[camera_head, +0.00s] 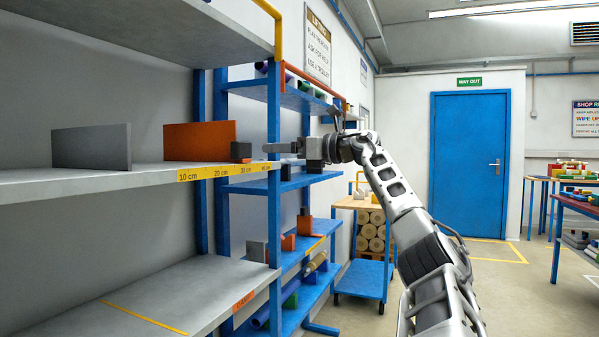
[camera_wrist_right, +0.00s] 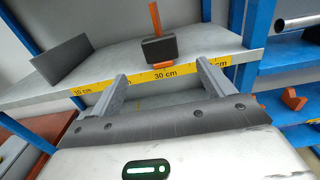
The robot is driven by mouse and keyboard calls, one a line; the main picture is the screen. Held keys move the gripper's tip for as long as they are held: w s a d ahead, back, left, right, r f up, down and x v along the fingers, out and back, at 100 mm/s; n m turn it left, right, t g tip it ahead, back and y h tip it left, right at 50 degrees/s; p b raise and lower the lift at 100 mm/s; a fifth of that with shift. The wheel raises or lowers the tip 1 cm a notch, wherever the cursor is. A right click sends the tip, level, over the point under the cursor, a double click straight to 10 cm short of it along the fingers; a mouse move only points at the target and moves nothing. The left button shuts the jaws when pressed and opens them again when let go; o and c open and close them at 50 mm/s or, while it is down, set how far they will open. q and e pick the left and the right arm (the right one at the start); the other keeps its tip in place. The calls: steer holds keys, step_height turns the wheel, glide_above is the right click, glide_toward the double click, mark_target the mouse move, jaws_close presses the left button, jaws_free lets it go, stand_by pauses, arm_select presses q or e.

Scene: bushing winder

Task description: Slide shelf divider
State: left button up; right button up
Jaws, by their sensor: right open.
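An orange divider (camera_head: 200,141) stands upright on the grey middle shelf (camera_head: 130,178). A dark block (camera_head: 241,151) sits at its front end, above the 30 cm mark on the yellow scale strip (camera_head: 222,172). In the right wrist view the divider (camera_wrist_right: 155,18) shows edge-on behind the dark block (camera_wrist_right: 155,50). My right gripper (camera_head: 270,147) is in front of the shelf edge, pointing at the block. Its fingers (camera_wrist_right: 163,72) are open and apart, short of the block, with nothing between them. My left gripper is not in view.
A grey divider (camera_head: 92,147) stands to the left on the same shelf. A blue upright (camera_head: 274,115) rises close to my right gripper. Another shelf (camera_head: 80,18) hangs above and a lower shelf (camera_head: 150,295) lies below. A blue rack (camera_head: 310,240) stands behind.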

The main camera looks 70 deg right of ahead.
steer(key=shift+s+b, duration=0.95)
steer(key=shift+s, duration=1)
